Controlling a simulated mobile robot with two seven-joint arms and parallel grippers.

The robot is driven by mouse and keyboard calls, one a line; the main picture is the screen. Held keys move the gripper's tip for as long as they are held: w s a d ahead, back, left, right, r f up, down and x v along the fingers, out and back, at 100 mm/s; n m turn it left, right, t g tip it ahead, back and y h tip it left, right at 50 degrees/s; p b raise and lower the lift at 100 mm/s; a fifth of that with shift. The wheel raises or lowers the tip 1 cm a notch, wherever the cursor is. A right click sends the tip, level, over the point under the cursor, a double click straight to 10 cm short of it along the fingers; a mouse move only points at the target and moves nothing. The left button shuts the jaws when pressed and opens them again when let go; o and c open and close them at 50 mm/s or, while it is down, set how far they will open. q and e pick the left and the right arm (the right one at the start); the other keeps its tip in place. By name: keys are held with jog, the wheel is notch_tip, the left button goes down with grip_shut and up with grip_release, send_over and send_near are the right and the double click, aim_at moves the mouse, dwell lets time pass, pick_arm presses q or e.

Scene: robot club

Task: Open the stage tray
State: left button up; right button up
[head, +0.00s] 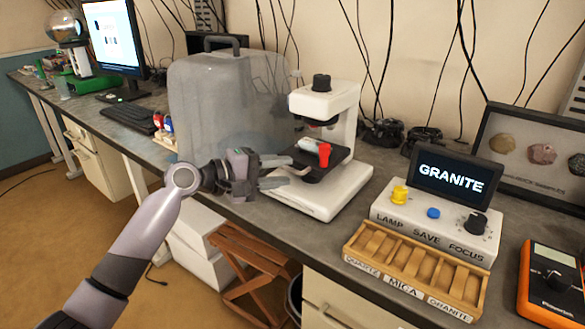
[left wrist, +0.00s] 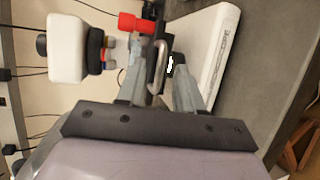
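The white microscope (head: 347,117) stands on the bench, its black stage tray (head: 330,168) above the white base with a red knob (head: 323,154) on top. A pale metal handle (head: 301,172) sticks out from the tray's front toward my left gripper (head: 279,171). My left gripper is open, its two fingers pointing at the tray. In the left wrist view the looped handle (left wrist: 156,66) lies between the fingertips, with a gap on each side. The black tray front (left wrist: 168,40) carries a white arrow (left wrist: 170,65). The tray appears pushed in. My right gripper is out of view.
A translucent grey cover (head: 225,100) stands behind and left of my gripper. Right of the microscope are a control box (head: 440,222) reading GRANITE, a wooden slide rack (head: 415,268) and an orange meter (head: 553,285). The bench front edge is close below my gripper.

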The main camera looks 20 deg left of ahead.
aim_at(291, 171)
pick_arm(q)
jog(key=shift+x, duration=1.65)
grip_shut()
jog(key=shift+s+f, duration=0.1)
